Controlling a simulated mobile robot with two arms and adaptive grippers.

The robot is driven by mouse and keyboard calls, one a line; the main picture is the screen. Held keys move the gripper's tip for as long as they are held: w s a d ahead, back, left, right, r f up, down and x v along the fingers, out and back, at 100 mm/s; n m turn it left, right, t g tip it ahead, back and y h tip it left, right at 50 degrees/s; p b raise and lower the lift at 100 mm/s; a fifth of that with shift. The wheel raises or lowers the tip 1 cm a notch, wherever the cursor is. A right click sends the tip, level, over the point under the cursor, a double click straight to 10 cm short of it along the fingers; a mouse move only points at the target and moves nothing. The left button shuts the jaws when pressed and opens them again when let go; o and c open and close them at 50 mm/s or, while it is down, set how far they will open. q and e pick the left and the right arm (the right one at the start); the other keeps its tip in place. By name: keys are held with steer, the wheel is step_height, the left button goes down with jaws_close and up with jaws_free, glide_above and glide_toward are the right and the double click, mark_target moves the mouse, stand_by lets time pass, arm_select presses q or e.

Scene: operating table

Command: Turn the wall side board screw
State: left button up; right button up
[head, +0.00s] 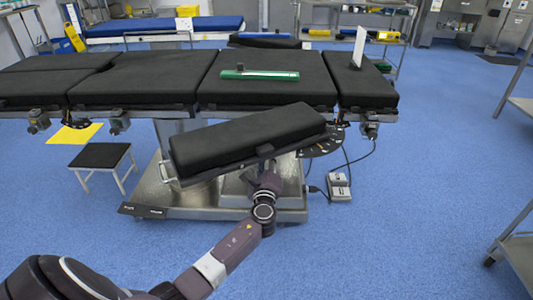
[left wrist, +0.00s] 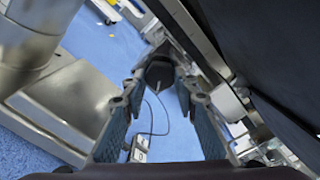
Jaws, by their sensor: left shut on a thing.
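The side board (head: 248,138) is a long black pad that sticks out at an angle from the near side of the operating table (head: 265,92). My left gripper (head: 266,178) is under the board, near its lower edge. In the left wrist view the black screw knob (left wrist: 160,72) sits between the fingertips of my left gripper (left wrist: 162,84), which are shut on it. The board's dark underside (left wrist: 275,60) fills the right of that view. My right gripper is not in view.
The table's metal base (head: 180,200) stands below the board, and its column (left wrist: 30,45) is close at the left of the wrist view. A foot pedal (head: 339,186) with cables lies to the right. A stool (head: 102,158) stands left. The blue floor in front is clear.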

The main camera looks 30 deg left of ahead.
arm_select(q)
steer(key=shift+s+f+m+p, duration=0.1)
steer(key=shift+m+p, duration=1.55)
steer(key=shift+m, duration=1.3)
steer(key=shift+f+m+p, duration=0.1)
steer(key=shift+m+p, duration=1.55)
steer(key=shift+m, duration=1.3)
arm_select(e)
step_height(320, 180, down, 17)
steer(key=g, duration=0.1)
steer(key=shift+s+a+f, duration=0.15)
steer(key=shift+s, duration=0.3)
arm_select(q)
steer(key=o, duration=1.1)
steer(key=shift+o, duration=0.2)
